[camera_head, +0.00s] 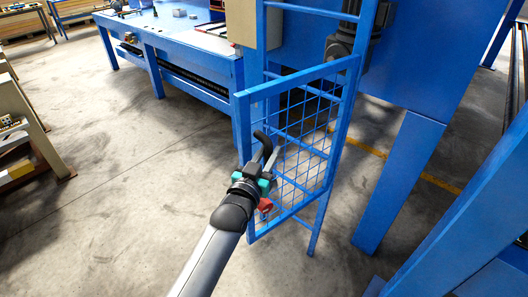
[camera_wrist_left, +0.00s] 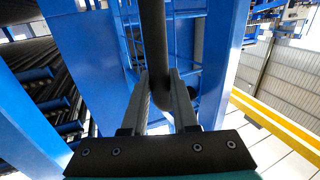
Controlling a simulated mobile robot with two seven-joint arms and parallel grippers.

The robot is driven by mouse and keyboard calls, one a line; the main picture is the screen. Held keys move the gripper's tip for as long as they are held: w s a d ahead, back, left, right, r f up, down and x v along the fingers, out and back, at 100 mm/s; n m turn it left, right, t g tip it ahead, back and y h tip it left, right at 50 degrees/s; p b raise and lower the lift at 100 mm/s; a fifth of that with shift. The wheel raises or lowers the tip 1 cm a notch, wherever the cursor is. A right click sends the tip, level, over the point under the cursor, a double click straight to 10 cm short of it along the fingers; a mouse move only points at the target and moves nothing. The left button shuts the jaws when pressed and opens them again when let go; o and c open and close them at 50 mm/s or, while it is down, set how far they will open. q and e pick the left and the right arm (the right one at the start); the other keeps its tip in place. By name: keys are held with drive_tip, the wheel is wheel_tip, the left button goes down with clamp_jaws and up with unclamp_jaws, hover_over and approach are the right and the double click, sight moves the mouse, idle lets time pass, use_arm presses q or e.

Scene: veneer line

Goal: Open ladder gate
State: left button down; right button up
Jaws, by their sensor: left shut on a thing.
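The ladder gate (camera_head: 300,78) is a blue frame with wire mesh, upright in front of the blue ladder (camera_head: 312,11) in the head view. A black bar handle (camera_head: 261,137) is at the gate's left side. My left gripper (camera_head: 263,153) reaches it from the lower left and is shut on it. In the left wrist view the dark handle (camera_wrist_left: 153,35) runs between the two fingers (camera_wrist_left: 160,85), with blue framework behind. I cannot tell whether the gate stands slightly ajar. My right gripper is out of view.
A blue workbench (camera_head: 195,54) stands behind to the left. Blue machine legs (camera_head: 400,180) stand close on the right. A small red part (camera_head: 265,205) shows low by the gate. The concrete floor (camera_head: 110,190) left of the gate is clear.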

use_arm(q)
drive_tip(key=shift+r, duration=0.1)
drive_tip(key=c, duration=0.7)
unclamp_jaws()
drive_tip(key=shift+s+a, duration=0.25)
drive_tip(key=shift+s, duration=0.25)
drive_tip(key=v, duration=1.4)
